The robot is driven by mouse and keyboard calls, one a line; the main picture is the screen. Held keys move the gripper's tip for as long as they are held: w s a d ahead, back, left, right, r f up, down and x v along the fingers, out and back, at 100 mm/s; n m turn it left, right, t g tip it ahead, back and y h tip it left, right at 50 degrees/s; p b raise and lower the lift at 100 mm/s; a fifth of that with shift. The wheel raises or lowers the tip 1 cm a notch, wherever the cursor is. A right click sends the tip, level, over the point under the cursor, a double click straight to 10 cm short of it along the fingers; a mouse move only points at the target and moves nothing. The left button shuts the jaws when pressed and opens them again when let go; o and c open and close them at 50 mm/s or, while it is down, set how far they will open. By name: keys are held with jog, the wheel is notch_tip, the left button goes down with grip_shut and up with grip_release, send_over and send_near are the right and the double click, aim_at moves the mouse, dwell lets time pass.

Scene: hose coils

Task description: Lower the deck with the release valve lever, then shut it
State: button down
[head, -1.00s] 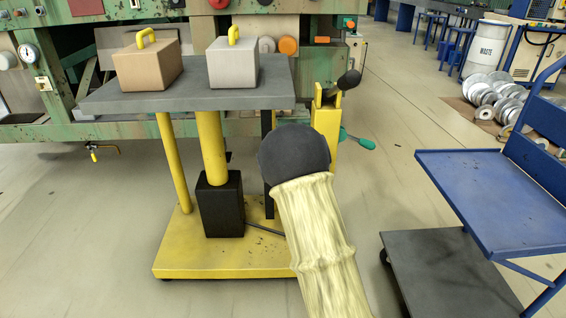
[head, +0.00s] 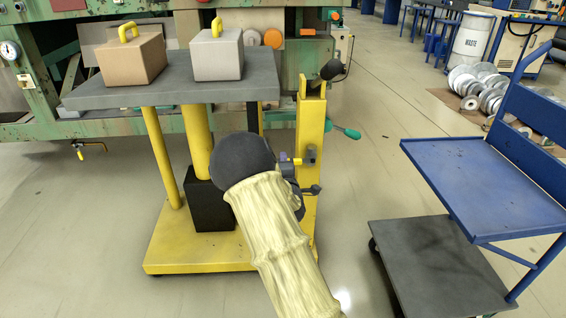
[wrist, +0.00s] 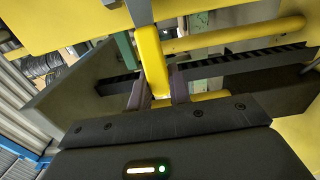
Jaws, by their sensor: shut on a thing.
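The grey deck (head: 120,97) stands raised on yellow columns (head: 165,155) above a yellow base (head: 185,258). A yellow post (head: 309,115) rises at its right side. My gripper (head: 290,161) is at the left face of this post, partly hidden by my arm. In the wrist view, my gripper's dark fingers (wrist: 160,96) are shut on a narrow yellow bar, which looks like the release valve lever (wrist: 153,60). The valve body is not clearly visible.
A tan box (head: 132,60) and a grey box (head: 217,55) with yellow handles sit on the deck. A green-tipped lever (head: 347,132) sticks out behind. A blue cart (head: 480,185) stands right; floor between is clear.

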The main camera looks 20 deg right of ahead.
jog(key=shift+f, duration=0.15)
jog(key=c, duration=1.3)
grip_release()
jog(key=p+v, duration=0.6)
jog(key=v, duration=0.8)
jog(key=shift+s+r, duration=0.35)
jog(key=shift+s+a+p, duration=0.15)
jog(key=shift+s+p, duration=0.05)
jog(key=shift+p, duration=0.9)
